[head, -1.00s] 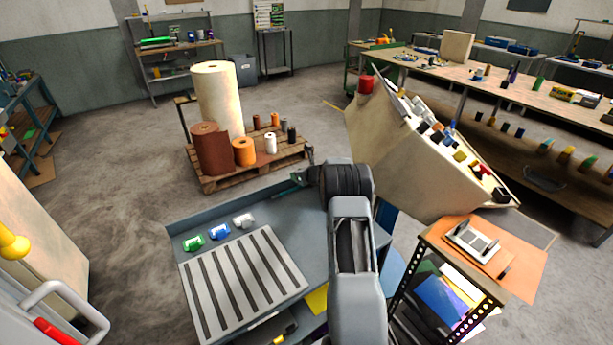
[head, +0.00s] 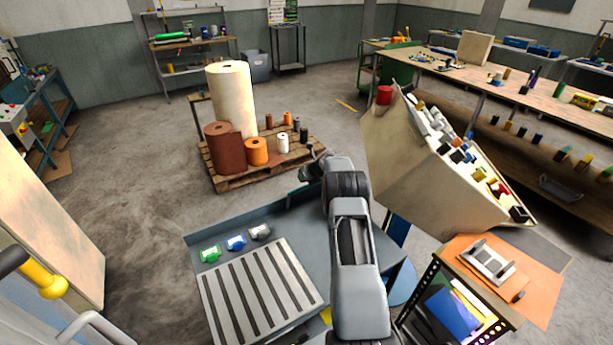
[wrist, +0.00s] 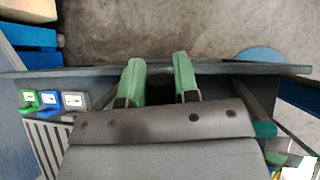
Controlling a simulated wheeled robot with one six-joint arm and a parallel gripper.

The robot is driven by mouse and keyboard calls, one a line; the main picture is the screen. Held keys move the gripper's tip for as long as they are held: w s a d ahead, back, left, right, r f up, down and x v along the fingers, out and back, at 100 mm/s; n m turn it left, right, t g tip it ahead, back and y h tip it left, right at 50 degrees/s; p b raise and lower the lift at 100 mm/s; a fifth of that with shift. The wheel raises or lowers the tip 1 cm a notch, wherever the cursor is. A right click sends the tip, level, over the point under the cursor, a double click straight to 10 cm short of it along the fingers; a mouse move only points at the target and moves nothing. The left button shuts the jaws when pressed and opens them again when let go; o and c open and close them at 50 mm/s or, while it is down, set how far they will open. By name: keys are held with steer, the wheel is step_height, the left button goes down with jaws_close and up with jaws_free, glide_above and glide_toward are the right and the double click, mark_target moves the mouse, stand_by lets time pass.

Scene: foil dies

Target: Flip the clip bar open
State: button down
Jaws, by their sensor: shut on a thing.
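My gripper (wrist: 158,80) shows in the wrist view as two pale green fingers. They are apart, with a dark thing (wrist: 160,76) between them, which they grip. It is mostly hidden, so I cannot tell what it is. In the head view my gripper (head: 308,172) is above the back edge of a blue-grey bench (head: 200,238). I cannot pick out a clip bar with certainty. A grey frame with raised sides (head: 488,259) lies on an orange sheet on the small table at right, well away from my gripper.
The bench holds a slotted plate (head: 262,295) and green (head: 210,253), blue (head: 236,243) and grey (head: 260,232) labelled blocks. A pallet (head: 230,178) with rolls stands behind. A tilted beige bin (head: 410,170) is at right. A yellow-knobbed handle (head: 42,280) is at left. Floor is open at left.

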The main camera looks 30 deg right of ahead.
steer(key=shift+f+g, duration=0.3)
steer(key=c, duration=0.9)
jaws_free()
steer(key=shift+d, duration=0.1)
steer(key=shift+r, duration=0.1)
steer(key=shift+r, duration=0.25)
steer(key=b+v, duration=0.3)
steer(key=v, duration=1)
steer(key=shift+s, duration=0.3)
